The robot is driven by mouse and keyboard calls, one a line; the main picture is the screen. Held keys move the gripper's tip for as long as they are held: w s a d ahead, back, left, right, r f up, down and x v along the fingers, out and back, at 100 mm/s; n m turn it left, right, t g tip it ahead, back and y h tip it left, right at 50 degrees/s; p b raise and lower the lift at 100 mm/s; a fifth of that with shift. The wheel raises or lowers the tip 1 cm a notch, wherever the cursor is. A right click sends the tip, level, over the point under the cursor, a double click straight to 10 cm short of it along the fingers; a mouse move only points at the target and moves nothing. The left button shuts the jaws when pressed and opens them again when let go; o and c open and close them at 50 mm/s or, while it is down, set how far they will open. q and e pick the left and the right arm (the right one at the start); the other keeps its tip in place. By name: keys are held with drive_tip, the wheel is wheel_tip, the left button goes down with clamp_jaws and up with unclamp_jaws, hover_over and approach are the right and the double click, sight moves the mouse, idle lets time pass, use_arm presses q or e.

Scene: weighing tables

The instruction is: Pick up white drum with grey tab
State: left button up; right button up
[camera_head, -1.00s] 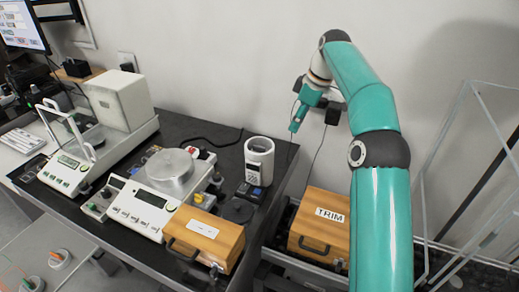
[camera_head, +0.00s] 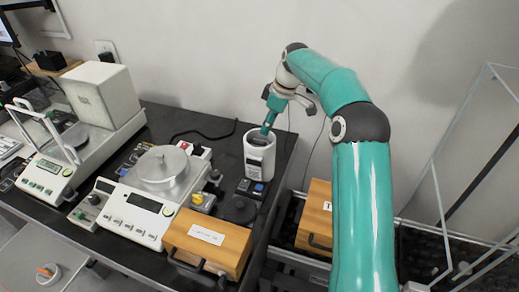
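A white drum (camera_head: 258,165) stands upright near the right back edge of the dark table, in the head view. My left gripper is not in view.
A balance with a round metal pan (camera_head: 163,165) stands left of the drum. A wooden box (camera_head: 222,238) sits in front and another wooden box (camera_head: 316,206) sits to the right. A white disc with an orange tab (camera_head: 48,275) lies lower left.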

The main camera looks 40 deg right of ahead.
sight(261, 140)
drive_tip(key=shift+x, duration=0.75)
drive_tip(key=shift+w+p+x, duration=0.15)
drive_tip(key=shift+p+x, duration=0.2)
drive_tip(key=shift+x, duration=1)
drive_tip(key=shift+w+p+x, duration=0.1)
drive_tip(key=shift+p+x, duration=0.25)
drive_tip(key=shift+x, duration=1)
drive_tip(key=shift+r, duration=0.1)
clamp_jaws()
